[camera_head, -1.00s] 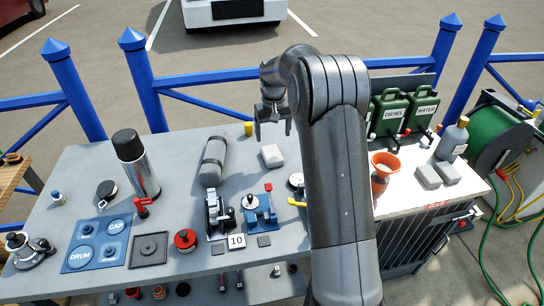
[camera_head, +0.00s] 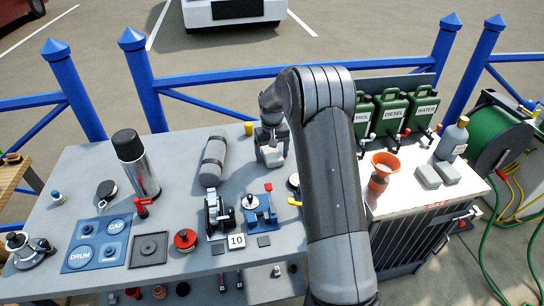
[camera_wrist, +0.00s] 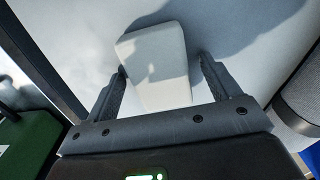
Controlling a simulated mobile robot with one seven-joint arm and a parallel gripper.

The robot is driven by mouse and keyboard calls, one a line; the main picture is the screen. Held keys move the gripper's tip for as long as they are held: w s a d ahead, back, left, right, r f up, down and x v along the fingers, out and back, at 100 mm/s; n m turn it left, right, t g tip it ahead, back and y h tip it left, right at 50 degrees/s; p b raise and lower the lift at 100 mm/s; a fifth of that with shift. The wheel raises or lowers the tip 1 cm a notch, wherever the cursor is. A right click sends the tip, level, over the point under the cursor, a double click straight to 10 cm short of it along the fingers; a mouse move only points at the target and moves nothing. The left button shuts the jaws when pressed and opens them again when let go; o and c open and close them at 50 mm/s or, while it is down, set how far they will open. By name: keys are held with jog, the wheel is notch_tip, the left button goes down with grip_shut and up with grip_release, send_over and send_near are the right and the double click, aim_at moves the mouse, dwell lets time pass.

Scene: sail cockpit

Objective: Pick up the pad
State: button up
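The pad (camera_head: 272,157) is a small pale, off-white block with rounded corners. It lies flat on the grey table near its back right. In the wrist view the pad (camera_wrist: 160,62) shows between the two dark fingers. My gripper (camera_head: 270,147) is right over it and hides part of it in the head view. In the wrist view my gripper (camera_wrist: 163,66) is open, one finger on each side of the pad. A gap shows at the right finger; the left finger is very close, and I cannot tell whether it touches.
A grey roll (camera_head: 213,161) lies left of the pad, and a small yellow item (camera_head: 249,128) stands behind it. A vise-like blue tool (camera_head: 260,211) is in front. An orange funnel (camera_head: 380,178) and two grey blocks (camera_head: 437,175) are on the white cabinet top at right.

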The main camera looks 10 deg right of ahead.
jog(key=c, duration=1)
jog(key=shift+r, duration=0.1)
jog(key=shift+c, duration=0.2)
